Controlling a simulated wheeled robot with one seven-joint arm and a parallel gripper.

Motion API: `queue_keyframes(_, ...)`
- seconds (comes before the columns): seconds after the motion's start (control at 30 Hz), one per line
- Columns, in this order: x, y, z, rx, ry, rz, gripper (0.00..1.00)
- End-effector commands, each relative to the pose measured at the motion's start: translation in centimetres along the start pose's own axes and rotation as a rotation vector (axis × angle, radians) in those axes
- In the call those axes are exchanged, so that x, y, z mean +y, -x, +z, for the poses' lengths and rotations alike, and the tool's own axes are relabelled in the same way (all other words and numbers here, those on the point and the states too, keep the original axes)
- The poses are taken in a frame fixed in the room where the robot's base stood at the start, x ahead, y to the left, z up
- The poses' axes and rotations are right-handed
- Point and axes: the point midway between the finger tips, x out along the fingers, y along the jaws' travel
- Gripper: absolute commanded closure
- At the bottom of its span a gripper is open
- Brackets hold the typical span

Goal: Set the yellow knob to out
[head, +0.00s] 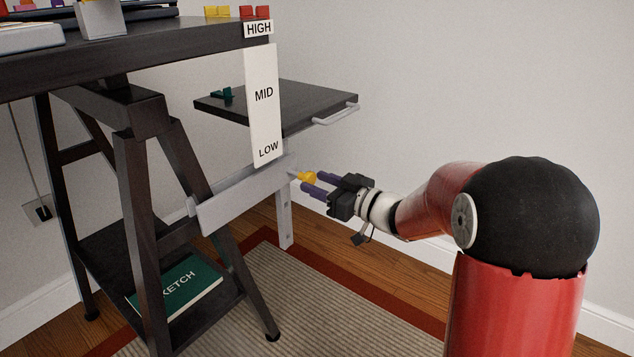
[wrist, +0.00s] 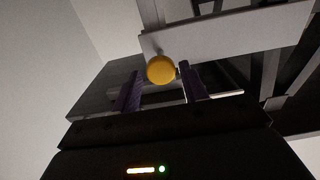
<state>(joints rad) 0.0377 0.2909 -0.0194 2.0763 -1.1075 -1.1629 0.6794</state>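The yellow knob (head: 308,176) sticks out at the right end of a grey rail under the small side shelf. It also shows in the wrist view (wrist: 160,69) as a round yellow face. My gripper (head: 307,183) is at the knob, coming from the right, with its two purple fingers pointing at the rail. In the wrist view my gripper (wrist: 160,76) is open, with the knob between its fingertips. A gap shows on the knob's left; the right finger is very close, and I cannot tell whether it touches. No "out" marking is readable.
The dark desk (head: 150,45) is at left. A SKETCH book (head: 178,288) lies low. The right side is open.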

Motion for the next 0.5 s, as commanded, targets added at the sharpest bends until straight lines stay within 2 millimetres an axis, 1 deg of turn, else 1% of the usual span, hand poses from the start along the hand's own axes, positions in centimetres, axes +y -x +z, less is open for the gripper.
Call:
queue_keyframes(0.03, 0.0, -0.1, 0.0, 0.0, 0.0, -0.001, 0.49)
queue_keyframes(0.07, 0.0, -0.1, 0.0, 0.001, 0.0, -0.001, 0.46)
queue_keyframes(0.1, 0.0, -0.1, 0.0, 0.001, 0.0, -0.001, 0.44)
queue_keyframes(0.37, 0.0, 0.0, -0.1, 0.001, 0.0, -0.001, 0.44)
queue_keyframes(0.47, 0.0, 0.8, -0.1, 0.001, 0.0, 0.001, 0.44)
queue_keyframes(0.5, 0.1, 1.4, -0.1, 0.0, 0.0, 0.002, 0.44)
